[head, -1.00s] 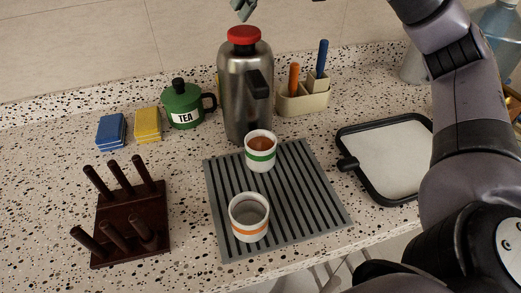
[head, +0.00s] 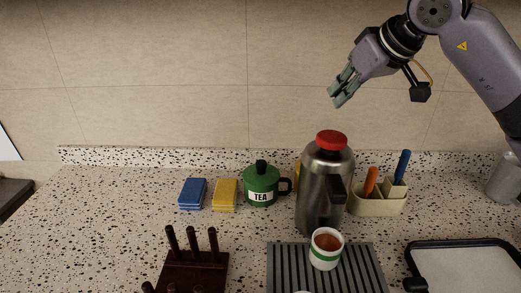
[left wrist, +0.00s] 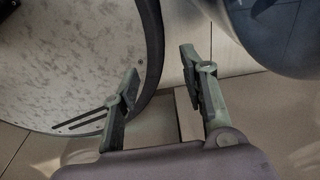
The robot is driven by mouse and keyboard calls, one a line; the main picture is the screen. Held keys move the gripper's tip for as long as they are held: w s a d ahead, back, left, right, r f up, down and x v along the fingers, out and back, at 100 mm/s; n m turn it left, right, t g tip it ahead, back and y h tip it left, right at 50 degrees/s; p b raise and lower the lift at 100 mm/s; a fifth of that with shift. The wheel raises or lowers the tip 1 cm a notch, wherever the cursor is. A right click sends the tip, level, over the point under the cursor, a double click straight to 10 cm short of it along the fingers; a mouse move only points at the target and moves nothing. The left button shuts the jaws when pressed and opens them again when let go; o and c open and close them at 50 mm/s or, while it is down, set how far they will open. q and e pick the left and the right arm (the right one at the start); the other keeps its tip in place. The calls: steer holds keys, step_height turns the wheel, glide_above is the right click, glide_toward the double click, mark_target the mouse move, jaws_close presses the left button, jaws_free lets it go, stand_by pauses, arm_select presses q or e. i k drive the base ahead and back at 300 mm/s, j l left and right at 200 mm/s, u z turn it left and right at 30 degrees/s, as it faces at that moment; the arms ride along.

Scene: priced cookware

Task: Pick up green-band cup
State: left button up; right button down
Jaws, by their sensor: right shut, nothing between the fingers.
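The green-band cup (head: 326,249) is white with a green stripe and holds brown liquid. It stands upright on the grey ribbed mat (head: 284,263), in front of the steel flask (head: 318,200) with the red lid. My right gripper (head: 337,99) is shut and empty, high above the counter near the wall, above the flask and well apart from the cup. My left gripper (left wrist: 160,86) shows only in the left wrist view, with its fingers apart and nothing between them. The orange-band cup is almost wholly cut off by the bottom edge of the head view.
A green TEA pot (head: 261,186), a blue sponge (head: 192,193) and a yellow sponge (head: 226,195) stand left of the flask. A holder (head: 376,207) with orange and blue handles is right of it. A dark wooden rack (head: 193,273) and a black-rimmed tray (head: 463,244) flank the mat.

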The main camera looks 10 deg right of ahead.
mark_target(327, 245)
steer(key=k+l, duration=0.2)
steer(key=k, duration=0.3)
steer(key=k+l, duration=0.2)
steer(key=k, duration=0.25)
steer(key=k+l, duration=0.2)
steer(key=k, duration=0.3)
steer(key=k+l, duration=0.2)
steer(key=k, duration=0.3)
